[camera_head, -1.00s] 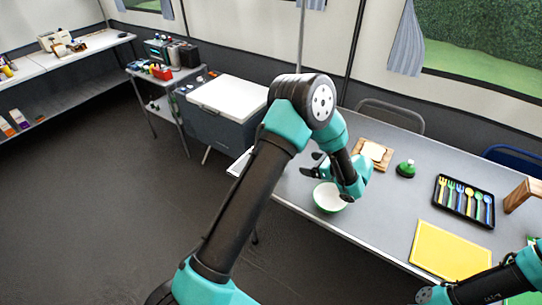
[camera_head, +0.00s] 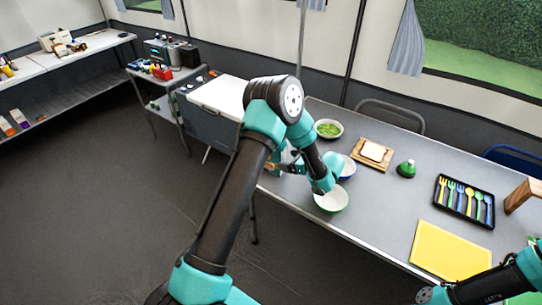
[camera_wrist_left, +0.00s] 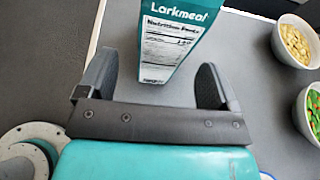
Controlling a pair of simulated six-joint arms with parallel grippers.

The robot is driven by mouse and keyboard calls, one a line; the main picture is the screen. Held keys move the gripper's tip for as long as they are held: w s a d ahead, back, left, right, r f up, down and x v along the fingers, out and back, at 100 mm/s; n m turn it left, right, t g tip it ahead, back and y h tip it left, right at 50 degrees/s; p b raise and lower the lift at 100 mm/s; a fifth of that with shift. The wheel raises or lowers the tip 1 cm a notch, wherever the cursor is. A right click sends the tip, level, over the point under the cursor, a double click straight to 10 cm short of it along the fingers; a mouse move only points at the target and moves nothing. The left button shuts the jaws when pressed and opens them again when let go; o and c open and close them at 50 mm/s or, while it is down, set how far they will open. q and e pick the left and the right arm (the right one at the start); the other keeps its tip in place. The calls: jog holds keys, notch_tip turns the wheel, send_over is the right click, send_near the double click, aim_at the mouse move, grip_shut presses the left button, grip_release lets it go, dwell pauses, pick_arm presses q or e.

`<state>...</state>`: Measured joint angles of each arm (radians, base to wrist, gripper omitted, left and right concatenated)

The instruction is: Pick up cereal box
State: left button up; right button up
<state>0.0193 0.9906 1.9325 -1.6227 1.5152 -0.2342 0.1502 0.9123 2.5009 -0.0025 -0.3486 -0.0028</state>
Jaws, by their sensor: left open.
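The cereal box (camera_wrist_left: 180,38) shows in the left wrist view as a teal and white carton marked "Larkmeal", with a nutrition panel facing me. Its top is cut off by the frame edge. My left gripper (camera_wrist_left: 155,78) is open, and the near end of the box lies between and just beyond its fingertips. I see no finger clearly pressed on the box. In the head view my left gripper (camera_head: 284,160) is at the table's left end, and my arm hides most of the box there. My right arm shows only at the lower right, without its gripper.
A salad bowl (camera_head: 329,128), a blue-rimmed bowl (camera_head: 348,168) and a green-rimmed bowl (camera_head: 333,202) stand close right of my left gripper. Bread on a board (camera_head: 373,152), a green bell-like object (camera_head: 406,169), a cutlery tray (camera_head: 445,204) and a yellow mat (camera_head: 450,250) lie farther right.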

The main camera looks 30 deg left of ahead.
aim_at(284, 158)
pick_arm(q)
jog(key=shift+x, duration=2.6)
jog(key=shift+r, duration=0.1)
jog(key=c, duration=1)
jog(key=shift+r, duration=0.1)
